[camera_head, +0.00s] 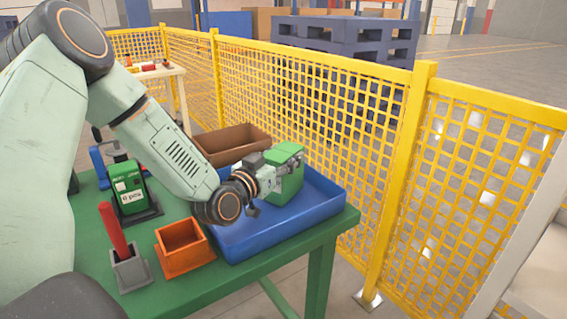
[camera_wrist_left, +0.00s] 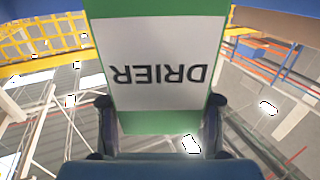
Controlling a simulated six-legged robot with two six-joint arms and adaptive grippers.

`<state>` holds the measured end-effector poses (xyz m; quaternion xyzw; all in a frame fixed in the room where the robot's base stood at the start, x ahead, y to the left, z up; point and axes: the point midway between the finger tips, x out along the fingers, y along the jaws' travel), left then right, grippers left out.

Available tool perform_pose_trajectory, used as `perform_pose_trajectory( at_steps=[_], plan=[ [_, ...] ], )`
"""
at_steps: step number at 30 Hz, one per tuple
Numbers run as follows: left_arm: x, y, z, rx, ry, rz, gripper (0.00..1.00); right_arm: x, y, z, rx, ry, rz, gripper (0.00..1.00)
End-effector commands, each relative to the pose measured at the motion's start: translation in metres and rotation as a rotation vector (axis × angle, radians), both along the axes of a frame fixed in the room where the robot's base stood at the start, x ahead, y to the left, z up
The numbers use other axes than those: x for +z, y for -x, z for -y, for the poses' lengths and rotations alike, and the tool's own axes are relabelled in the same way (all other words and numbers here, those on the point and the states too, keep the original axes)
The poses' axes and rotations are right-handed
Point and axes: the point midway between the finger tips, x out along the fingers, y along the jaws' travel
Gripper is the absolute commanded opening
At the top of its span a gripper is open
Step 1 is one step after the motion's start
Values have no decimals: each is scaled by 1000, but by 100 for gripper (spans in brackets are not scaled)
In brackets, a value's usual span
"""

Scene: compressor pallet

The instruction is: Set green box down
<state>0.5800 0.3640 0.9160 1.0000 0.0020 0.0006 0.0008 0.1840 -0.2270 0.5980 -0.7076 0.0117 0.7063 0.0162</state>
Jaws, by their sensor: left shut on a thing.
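A green box (camera_head: 287,181) is held by my left gripper (camera_head: 268,176) over the blue tray (camera_head: 325,208) on the green table. In the left wrist view the box (camera_wrist_left: 158,118) shows a white label reading DRIER, upside down, between the two dark fingers of the gripper (camera_wrist_left: 159,130). The gripper is shut on it. The box's lower edge is hidden in part by the gripper and tray, so I cannot tell whether it touches the tray floor. My right gripper is not in view.
An orange bin (camera_head: 183,250), a grey holder with a red handle (camera_head: 113,230) and a green labelled unit (camera_head: 130,190) stand left of the tray. A brown bin (camera_head: 232,143) sits behind it. A yellow mesh fence (camera_head: 300,100) runs close behind and right of the table.

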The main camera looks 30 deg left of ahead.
Motion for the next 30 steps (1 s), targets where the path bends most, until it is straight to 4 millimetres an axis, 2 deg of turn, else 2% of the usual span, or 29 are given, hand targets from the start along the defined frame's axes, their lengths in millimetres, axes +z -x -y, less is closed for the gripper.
perform_pose_trajectory(
  at_steps=[12,13,21,30],
  plan=[
    [-7,-2,0,-1,-2,2,11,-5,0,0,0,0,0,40],
    [-7,-2,0,-1,-1,0,56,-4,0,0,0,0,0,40],
    [-6,-2,0,0,-1,0,77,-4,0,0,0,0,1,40],
    [-5,-2,0,0,0,1,77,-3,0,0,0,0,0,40]
  ],
)
